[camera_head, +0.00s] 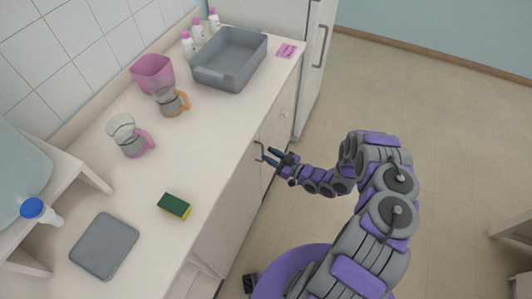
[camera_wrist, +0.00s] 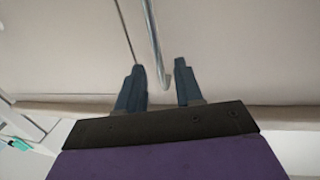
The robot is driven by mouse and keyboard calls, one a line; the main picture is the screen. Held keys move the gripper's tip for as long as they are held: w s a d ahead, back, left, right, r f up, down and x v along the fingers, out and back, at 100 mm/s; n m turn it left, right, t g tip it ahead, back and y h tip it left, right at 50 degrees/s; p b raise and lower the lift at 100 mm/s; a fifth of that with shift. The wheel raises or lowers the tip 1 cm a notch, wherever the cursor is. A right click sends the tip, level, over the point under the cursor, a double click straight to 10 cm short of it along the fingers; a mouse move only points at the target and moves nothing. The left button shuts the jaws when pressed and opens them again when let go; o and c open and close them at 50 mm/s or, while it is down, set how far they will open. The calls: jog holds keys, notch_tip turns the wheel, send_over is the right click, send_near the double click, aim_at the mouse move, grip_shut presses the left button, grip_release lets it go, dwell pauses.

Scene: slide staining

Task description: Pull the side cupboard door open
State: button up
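The side cupboard door (camera_head: 268,167) is in the front of the counter, below the worktop, and looks shut. Its thin metal handle (camera_head: 259,151) stands out near the door's edge. My gripper (camera_head: 270,155) is at the handle, with its two dark fingers pointing at the cupboard front. In the wrist view my gripper (camera_wrist: 160,75) is open, and the handle (camera_wrist: 153,40) runs down between the spread fingertips without visible contact. A dark seam (camera_wrist: 126,30) runs beside the handle.
A fridge (camera_head: 318,60) with a long handle stands beyond the counter. On the worktop (camera_head: 205,145) are a grey bin (camera_head: 230,75), a pink container, two blenders, bottles, a sponge (camera_head: 174,205) and a grey board.

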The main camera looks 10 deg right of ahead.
jog(key=shift+x, duration=1.25)
jog(key=shift+c, duration=0.2)
grip_shut()
dwell(0.4)
